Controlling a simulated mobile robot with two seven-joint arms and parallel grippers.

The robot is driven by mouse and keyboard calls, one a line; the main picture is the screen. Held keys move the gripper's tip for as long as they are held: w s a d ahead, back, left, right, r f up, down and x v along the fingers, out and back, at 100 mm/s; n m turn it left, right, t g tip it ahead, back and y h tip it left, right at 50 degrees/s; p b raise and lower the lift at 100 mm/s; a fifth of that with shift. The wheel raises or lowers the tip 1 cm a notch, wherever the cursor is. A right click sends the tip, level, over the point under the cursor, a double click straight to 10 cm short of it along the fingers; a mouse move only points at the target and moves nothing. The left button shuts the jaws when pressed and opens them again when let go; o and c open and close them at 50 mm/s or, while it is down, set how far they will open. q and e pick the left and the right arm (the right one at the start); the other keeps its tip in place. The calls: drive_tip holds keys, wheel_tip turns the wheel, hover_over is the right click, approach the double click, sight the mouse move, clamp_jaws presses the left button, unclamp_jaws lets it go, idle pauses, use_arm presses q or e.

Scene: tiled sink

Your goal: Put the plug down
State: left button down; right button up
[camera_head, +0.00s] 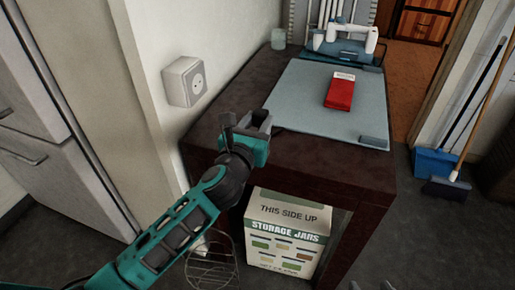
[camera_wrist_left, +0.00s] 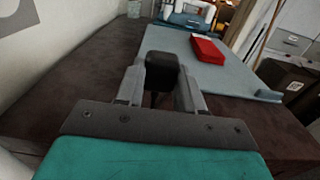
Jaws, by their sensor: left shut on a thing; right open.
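The black plug (camera_wrist_left: 162,72) shows in the left wrist view, between the two grey fingers. My left gripper (camera_wrist_left: 160,92) is shut on it, over or near the dark brown table top. In the head view my left gripper (camera_head: 258,124) is at the near left part of the table (camera_head: 300,160), left of the grey mat. The plug is hard to make out in that view. Whether it touches the table cannot be told. A white wall socket (camera_head: 185,82) is on the wall to the left, apart from the gripper. My right gripper is not in view.
A red packet (camera_head: 340,93) lies on the grey mat (camera_head: 310,100). A blue-and-white device (camera_head: 345,42) and a cup (camera_head: 278,39) stand at the back. A storage jars box (camera_head: 287,235) is below the table. Brown table top around the mat is bare.

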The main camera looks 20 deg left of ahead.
use_arm(q)
wheel_tip(320, 180, down, 5)
drive_tip(key=b, duration=0.2)
drive_tip(key=shift+b, duration=0.4)
drive_tip(key=shift+r, duration=0.15)
drive_tip(key=shift+f, duration=0.65)
drive_tip(key=c, duration=0.7)
unclamp_jaws()
use_arm(e)
drive_tip(key=shift+w+a+f, duration=0.25)
drive_tip(key=shift+a+f, duration=0.3)
drive_tip(key=shift+f, duration=0.15)
